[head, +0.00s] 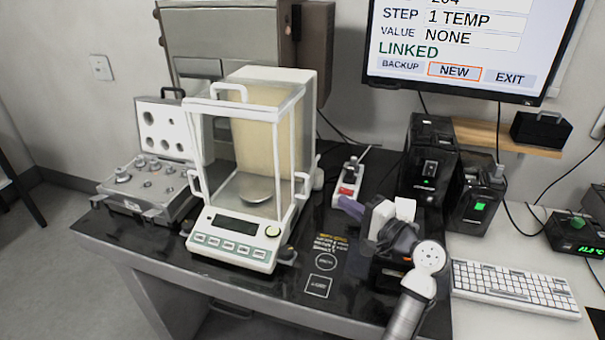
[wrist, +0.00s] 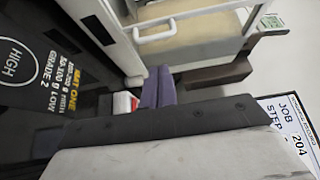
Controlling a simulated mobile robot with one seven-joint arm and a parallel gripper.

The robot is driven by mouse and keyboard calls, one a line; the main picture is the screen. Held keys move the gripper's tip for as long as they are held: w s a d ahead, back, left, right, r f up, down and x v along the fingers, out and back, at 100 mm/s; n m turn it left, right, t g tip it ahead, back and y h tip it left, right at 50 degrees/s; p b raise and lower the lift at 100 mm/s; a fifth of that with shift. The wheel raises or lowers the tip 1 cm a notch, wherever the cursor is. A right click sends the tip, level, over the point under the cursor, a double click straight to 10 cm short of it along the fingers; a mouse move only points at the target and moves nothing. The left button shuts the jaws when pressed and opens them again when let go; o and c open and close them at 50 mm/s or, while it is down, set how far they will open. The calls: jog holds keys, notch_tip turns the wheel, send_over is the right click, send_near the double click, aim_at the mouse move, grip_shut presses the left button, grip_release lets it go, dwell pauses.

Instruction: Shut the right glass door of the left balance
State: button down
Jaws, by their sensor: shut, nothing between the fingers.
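The balance (head: 238,238) stands on the dark table with a white-framed glass shield around its round pan (head: 256,188). The right glass door's white handle (head: 302,186) shows on the shield's right side. In the wrist view a white loop handle (wrist: 155,30) on a pale frame lies beyond my fingertips. How far the clear door stands open I cannot tell. My gripper (head: 349,207) is right of the balance, apart from the handle, its purple fingers pointing left. In the wrist view my gripper (wrist: 158,88) is shut and empty.
A weight case (head: 150,190) stands left of the balance. A small red and white item (head: 348,180) lies behind my gripper. Black boxes (head: 430,160), a monitor (head: 460,45) and a keyboard (head: 515,287) are at the right. Bare dark tabletop with printed markings (head: 322,262) lies between balance and gripper.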

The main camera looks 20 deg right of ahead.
jog(key=p+x, duration=0.3)
jog(key=x, duration=0.7)
